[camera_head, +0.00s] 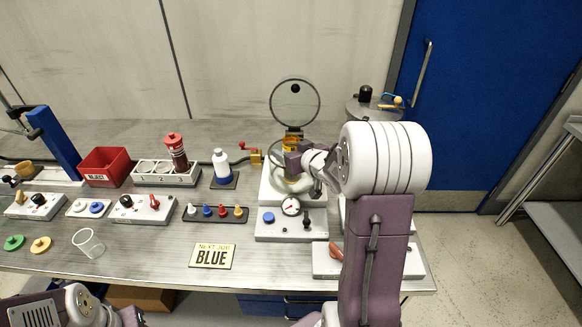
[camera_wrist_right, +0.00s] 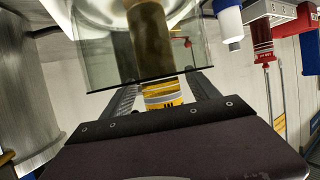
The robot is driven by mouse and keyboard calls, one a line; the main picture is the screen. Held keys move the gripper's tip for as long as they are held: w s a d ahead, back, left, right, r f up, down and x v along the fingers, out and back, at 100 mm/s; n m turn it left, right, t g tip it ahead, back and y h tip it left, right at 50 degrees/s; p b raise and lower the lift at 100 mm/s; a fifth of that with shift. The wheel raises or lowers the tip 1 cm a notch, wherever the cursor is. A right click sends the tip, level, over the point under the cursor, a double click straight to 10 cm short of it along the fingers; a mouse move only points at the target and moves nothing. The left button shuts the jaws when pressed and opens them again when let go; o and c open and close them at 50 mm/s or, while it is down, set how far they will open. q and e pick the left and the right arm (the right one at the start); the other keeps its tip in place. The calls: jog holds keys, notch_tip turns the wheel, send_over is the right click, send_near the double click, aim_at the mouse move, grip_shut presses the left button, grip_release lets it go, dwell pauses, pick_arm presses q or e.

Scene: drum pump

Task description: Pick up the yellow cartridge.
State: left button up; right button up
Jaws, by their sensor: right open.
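The yellow cartridge (camera_head: 290,142) stands upright in the clear glass chamber (camera_head: 292,184) on a white machine base, partly hidden by my right gripper. In the right wrist view the yellow cartridge (camera_wrist_right: 163,93) has a printed band and shows between the two fingers. My right gripper (camera_head: 294,160) is open at the chamber, and its fingers lie on either side of the cartridge. Whether they touch it I cannot tell. Part of my left arm shows at the bottom left; its gripper is out of view.
The chamber's round lid (camera_head: 295,100) stands raised behind it. A tray with small coloured pegs (camera_head: 215,213), a white bottle (camera_head: 221,165), a red bin (camera_head: 104,166) and a "BLUE" sign (camera_head: 212,255) are on the table. Bare tabletop lies around the sign.

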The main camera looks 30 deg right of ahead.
jog(key=shift+s, duration=0.1)
jog(key=shift+r, duration=0.1)
jog(key=c, duration=0.5)
grip_shut()
notch_tip(320, 180, up, 10)
jog(key=p, duration=0.5)
